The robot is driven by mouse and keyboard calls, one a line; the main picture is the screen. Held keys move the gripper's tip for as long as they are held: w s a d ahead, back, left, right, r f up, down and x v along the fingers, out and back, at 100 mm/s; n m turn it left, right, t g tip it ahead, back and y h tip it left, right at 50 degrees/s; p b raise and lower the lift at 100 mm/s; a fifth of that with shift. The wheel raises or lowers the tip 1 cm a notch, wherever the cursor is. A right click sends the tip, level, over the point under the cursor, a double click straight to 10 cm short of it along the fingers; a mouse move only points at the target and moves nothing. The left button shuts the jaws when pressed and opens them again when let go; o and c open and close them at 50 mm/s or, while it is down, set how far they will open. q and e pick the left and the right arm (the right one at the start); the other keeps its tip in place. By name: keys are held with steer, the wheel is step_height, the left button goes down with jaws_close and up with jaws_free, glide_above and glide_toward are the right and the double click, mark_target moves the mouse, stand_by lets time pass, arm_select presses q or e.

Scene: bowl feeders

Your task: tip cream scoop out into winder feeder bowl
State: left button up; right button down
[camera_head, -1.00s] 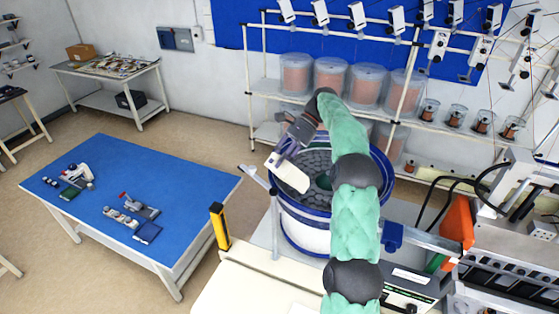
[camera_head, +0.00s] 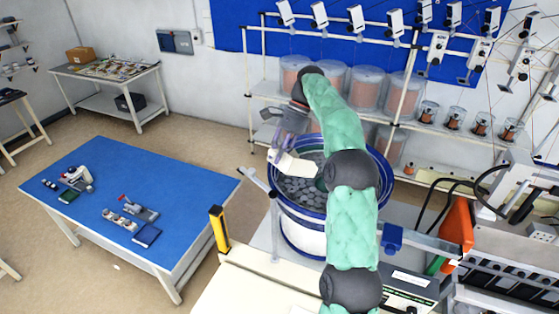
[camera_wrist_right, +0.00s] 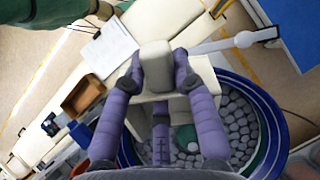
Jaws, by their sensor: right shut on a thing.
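The winder feeder bowl (camera_head: 303,238) is a white drum with a blue rim, holding many grey round pieces. It also shows in the wrist view (camera_wrist_right: 272,112), below and around the scoop. The cream scoop (camera_head: 294,164) is over the bowl's left side, near its rim. My right gripper (camera_head: 287,146) is shut on it. In the wrist view, the purple fingers of my right gripper (camera_wrist_right: 157,75) close around the scoop's block-like handle (camera_wrist_right: 155,58). The scoop's inside is hidden, so I cannot tell what it holds. My left gripper is not in view.
A blue-topped table (camera_head: 95,210) with small parts stands to the left. A yellow post (camera_head: 219,229) and a grey bar (camera_head: 255,178) are left of the bowl. Shelves with copper spools (camera_head: 366,88) stand behind; machinery with an orange part (camera_head: 458,223) is at right.

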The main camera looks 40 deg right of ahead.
step_height(320, 180, up, 4)
steer(key=h, duration=0.4)
steer(key=shift+f, duration=0.1)
steer(key=shift+a+r+g+h, duration=0.1)
steer(key=shift+r+g+h, duration=0.2)
steer(key=shift+r+h, duration=0.7)
steer(key=shift+h, duration=0.3)
steer(key=shift+d+f, duration=0.1)
steer(key=shift+d, duration=0.1)
steer(key=shift+a, duration=0.1)
